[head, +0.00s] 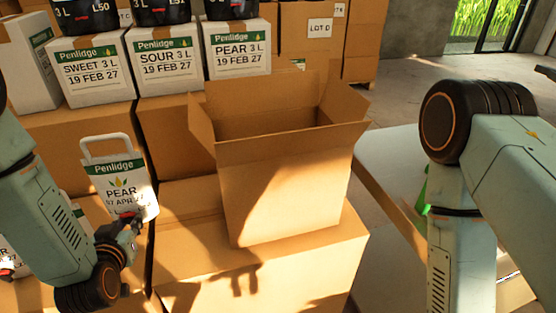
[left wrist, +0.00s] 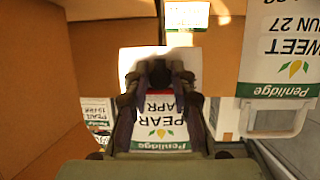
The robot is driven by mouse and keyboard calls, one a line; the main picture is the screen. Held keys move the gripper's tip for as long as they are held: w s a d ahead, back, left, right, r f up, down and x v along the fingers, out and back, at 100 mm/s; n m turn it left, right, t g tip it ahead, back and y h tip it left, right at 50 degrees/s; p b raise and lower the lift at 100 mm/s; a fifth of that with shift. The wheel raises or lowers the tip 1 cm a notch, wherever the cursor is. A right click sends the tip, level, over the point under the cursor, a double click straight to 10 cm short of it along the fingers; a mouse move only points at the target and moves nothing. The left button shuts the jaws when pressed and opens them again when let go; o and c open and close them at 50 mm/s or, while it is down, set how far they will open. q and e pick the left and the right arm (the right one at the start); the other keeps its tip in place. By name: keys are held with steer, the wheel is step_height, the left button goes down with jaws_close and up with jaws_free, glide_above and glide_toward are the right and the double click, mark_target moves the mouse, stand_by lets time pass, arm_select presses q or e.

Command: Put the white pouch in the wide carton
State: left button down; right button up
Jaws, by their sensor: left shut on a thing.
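The white pouch (head: 110,177) has a loop handle, a green Penlidge band and the word PEAR. It is upright at the left of the head view. My left gripper (head: 131,220) is shut on its lower part, and the pouch also shows in the left wrist view (left wrist: 165,134) between the fingers (left wrist: 158,78). The wide carton (head: 285,190) stands open to the right of the pouch, flaps spread; its floor is hidden. The pouch is outside it. My right arm shows at the right, but its gripper is out of view.
White Penlidge boxes (head: 92,78) stand in a row behind on brown cartons. The open carton rests on a closed brown carton (head: 300,265). A pale table (head: 385,165) lies right. Another white pouch marked SWEET (left wrist: 283,60) shows in the left wrist view.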

mark_target(185, 281)
arm_select(q)
steer(key=d+f+m+h+b, duration=0.1)
steer(key=d+h+b, duration=0.1)
steer(key=d+f+m+h+b, duration=0.1)
steer(key=d+m+b, duration=0.1)
steer(key=d+f+m+h+b, duration=0.2)
steer(key=shift+s+d+h+b, duration=0.25)
steer(key=shift+s+h+b, duration=0.05)
steer(key=shift+s+b, duration=0.1)
steer(key=shift+s+d+f+m+g+h+b, duration=0.65)
steer(key=shift+s+d+m+g+h+b, duration=0.35)
steer(key=shift+s+m+h+b, duration=0.4)
steer(key=shift+s+d+f+m+g+h+b, duration=0.6)
steer(key=shift+s+d+m+g+h+b, duration=0.2)
steer(key=shift+s+d+m+h+b, duration=0.6)
steer(key=shift+s+d+f+m+g+h+b, duration=0.65)
steer(key=shift+s+d+m+g+h+b, duration=0.3)
steer(key=shift+s+m+h+b, duration=0.5)
steer(key=shift+y, duration=0.25)
